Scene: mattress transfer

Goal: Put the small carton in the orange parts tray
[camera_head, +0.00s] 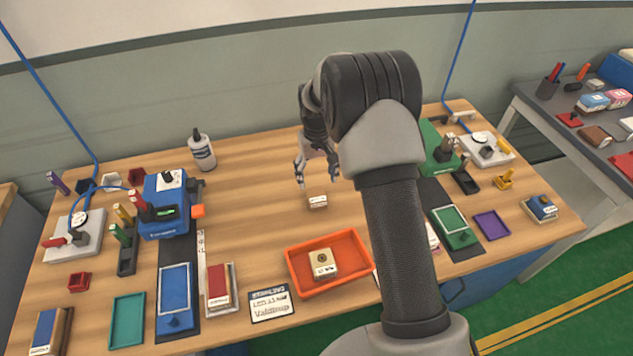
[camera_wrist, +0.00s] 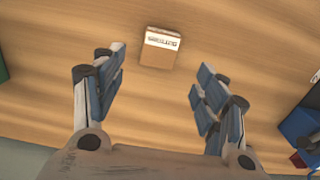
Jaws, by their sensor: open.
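The small carton (camera_head: 317,201) stands on the wooden table near its middle, behind the orange tray. It also shows in the wrist view as a brown box with a white printed label (camera_wrist: 160,47), just beyond my fingertips and between their lines. My gripper (camera_head: 316,176) is open and empty, above and behind the carton, not touching it; in the wrist view its two fingers (camera_wrist: 160,82) are spread apart. The orange parts tray (camera_head: 296,284) lies at the table's front middle. A cream-coloured box with a round dark mark (camera_head: 323,263) is in it.
A blue device (camera_head: 166,205) stands left, a green device (camera_head: 437,146) right. A spray bottle (camera_head: 202,150) is at the back. A ruler (camera_head: 201,262), a red-topped box (camera_head: 220,289) and a sign card (camera_head: 270,303) lie left of the tray. Bare wood surrounds the carton.

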